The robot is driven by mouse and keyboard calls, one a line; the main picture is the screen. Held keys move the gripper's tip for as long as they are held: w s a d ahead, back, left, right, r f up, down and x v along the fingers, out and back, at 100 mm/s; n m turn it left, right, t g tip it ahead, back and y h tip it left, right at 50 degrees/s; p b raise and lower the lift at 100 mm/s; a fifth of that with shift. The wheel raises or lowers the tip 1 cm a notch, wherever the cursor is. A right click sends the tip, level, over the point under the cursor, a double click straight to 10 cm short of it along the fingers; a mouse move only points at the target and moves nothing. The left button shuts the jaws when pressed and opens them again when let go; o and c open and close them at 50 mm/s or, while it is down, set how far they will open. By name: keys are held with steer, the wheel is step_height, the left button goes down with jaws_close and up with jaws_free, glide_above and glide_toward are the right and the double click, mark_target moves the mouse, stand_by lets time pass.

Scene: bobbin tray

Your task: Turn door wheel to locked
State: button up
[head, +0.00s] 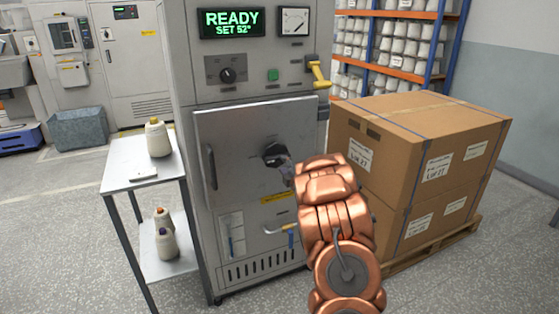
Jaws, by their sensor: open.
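The grey cabinet door (228,135) is shut flush in the front of the machine. A dark door wheel (271,152) sits right of the middle of the door, partly covered. My copper arm reaches up from the bottom and ends at the wheel's lower right. My gripper (286,166) shows only as a small grey part beside the wheel; the rest is hidden behind the arm. It is open. I cannot tell whether its fingers touch the wheel. The wheel's lock marking is not readable.
The machine's display (232,22) reads READY, SET 52°. A yellow handle (319,75) sticks out at its upper right. A small table (122,168) with cones stands left. Stacked cardboard boxes (415,125) on a pallet stand close right of my arm. Floor at front left is clear.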

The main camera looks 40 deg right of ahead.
mark_target(280, 160)
steer(key=shift+p+x, duration=0.4)
steer(key=shift+x, duration=1.95)
jaws_close()
